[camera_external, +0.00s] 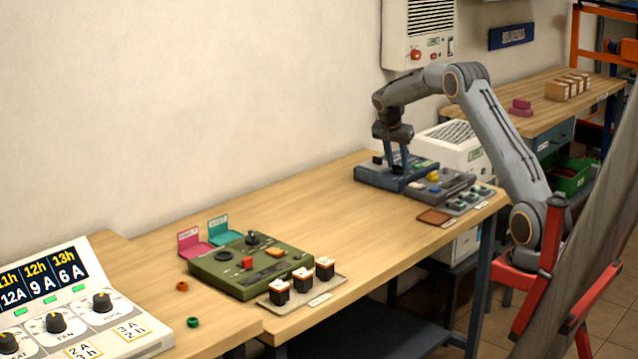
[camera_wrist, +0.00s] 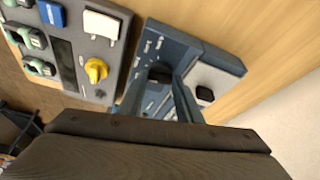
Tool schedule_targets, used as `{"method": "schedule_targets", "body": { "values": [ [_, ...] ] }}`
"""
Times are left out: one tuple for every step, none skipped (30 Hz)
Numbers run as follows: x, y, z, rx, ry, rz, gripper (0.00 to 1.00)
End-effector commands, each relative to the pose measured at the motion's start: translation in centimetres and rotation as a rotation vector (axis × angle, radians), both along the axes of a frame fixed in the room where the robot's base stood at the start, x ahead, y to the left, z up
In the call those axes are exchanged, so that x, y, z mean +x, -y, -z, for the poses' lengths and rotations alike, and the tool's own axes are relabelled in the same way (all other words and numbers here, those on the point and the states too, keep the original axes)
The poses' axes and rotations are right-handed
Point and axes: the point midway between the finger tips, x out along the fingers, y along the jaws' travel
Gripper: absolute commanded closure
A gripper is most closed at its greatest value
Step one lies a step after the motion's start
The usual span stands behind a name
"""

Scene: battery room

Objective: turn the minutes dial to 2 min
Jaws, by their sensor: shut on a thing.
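A dark blue box (camera_external: 385,178) stands at the back of the right part of the bench. In the wrist view its panel (camera_wrist: 150,42) carries white marks around a black dial (camera_wrist: 160,72). My gripper (camera_external: 399,165) reaches straight down onto this box. In the wrist view my gripper (camera_wrist: 162,82) is shut on the black dial, one finger on each side. The fingers hide part of the dial and some marks. I cannot read the marks or which one the dial points at. The box also has a grey section with a black knob (camera_wrist: 205,94).
A grey box (camera_external: 440,184) with a yellow knob (camera_wrist: 96,70) stands right beside the blue box. A green box (camera_external: 240,282) and a tray of small blocks (camera_external: 325,291) are farther left. The bench between them (camera_external: 330,215) is clear.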

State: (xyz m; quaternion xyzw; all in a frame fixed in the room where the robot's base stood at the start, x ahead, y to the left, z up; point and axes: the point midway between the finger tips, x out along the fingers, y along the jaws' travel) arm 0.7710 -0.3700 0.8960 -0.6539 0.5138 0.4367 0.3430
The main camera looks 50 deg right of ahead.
Motion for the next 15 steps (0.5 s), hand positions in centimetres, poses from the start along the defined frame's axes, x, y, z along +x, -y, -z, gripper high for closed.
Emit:
{"method": "schedule_targets", "body": {
  "values": [
    [0.24, -0.02, 0.3, -0.001, 0.002, 0.031, 0.91],
    [0.24, -0.03, 0.28, -0.001, 0.001, 0.052, 0.91],
    [0.29, -0.01, 0.22, -0.001, 0.002, 0.076, 0.91],
    [0.27, -0.02, 0.21, -0.001, 0.002, 0.095, 0.91],
    [0.29, -0.02, 0.2, -0.001, 0.002, 0.111, 0.91],
    [0.29, -0.02, 0.16, -0.001, 0.001, 0.132, 0.91],
    [0.32, -0.02, 0.13, -0.001, 0.002, 0.145, 0.91],
    [0.34, -0.02, 0.12, 0.0, 0.002, 0.159, 0.91],
    [0.32, -0.04, 0.11, 0.0, 0.001, 0.174, 0.91],
    [0.32, -0.04, 0.11, 0.0, 0.001, 0.185, 0.91],
    [0.34, -0.04, 0.08, 0.0, 0.002, 0.194, 0.91],
    [0.35, -0.04, 0.06, 0.0, 0.002, 0.205, 0.91],
    [0.35, -0.05, 0.04, 0.0, 0.001, 0.212, 0.91],
    [0.34, -0.05, 0.03, 0.0, 0.001, 0.218, 0.91],
    [0.34, -0.05, 0.02, 0.0, 0.001, 0.225, 0.91]
  ]
}}
